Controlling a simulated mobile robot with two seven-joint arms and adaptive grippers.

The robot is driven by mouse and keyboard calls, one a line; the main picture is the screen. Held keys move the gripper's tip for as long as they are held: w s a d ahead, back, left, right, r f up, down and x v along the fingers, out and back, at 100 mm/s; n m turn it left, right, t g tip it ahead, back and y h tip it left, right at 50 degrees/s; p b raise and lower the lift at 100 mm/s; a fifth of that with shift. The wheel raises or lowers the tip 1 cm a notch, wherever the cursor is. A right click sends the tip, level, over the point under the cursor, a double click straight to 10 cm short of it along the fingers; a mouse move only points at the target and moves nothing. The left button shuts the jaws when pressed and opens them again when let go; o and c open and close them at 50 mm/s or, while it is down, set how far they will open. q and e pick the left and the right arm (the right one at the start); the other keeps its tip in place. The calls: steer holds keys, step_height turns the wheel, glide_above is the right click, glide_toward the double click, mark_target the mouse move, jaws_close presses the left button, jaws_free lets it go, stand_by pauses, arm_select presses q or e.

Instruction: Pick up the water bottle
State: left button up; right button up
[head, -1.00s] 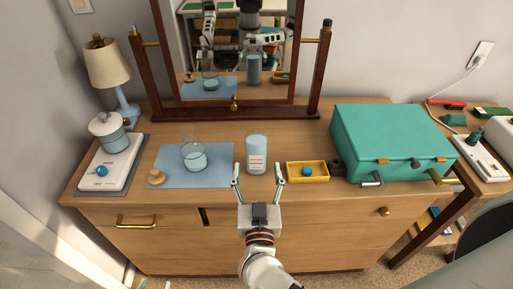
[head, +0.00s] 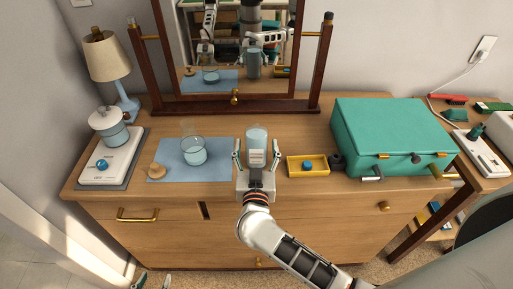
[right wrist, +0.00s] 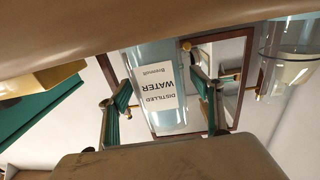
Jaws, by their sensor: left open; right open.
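The water bottle (head: 256,136) is a clear, bluish cylinder with a white label, standing upright on the dresser top. My right gripper (head: 257,152) is open, with one finger on each side of the bottle's lower part. In the right wrist view, which is upside down, the bottle (right wrist: 157,88) stands between the two open fingers and its label reads distilled water. Gaps show between fingers and bottle, so it is not clamped. My left gripper (head: 152,283) is open and empty at the bottom edge, with only its fingertips showing.
A glass jar (head: 193,152) and a stopper (head: 156,171) are on the blue mat (head: 216,170) to the left. A yellow tray (head: 322,166) and a green case (head: 385,137) are close on the right. A mirror (head: 235,55) stands behind.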

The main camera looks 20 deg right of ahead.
steer(key=c, duration=1.5)
steer(key=shift+c, duration=0.2)
steer(key=shift+r, duration=0.25)
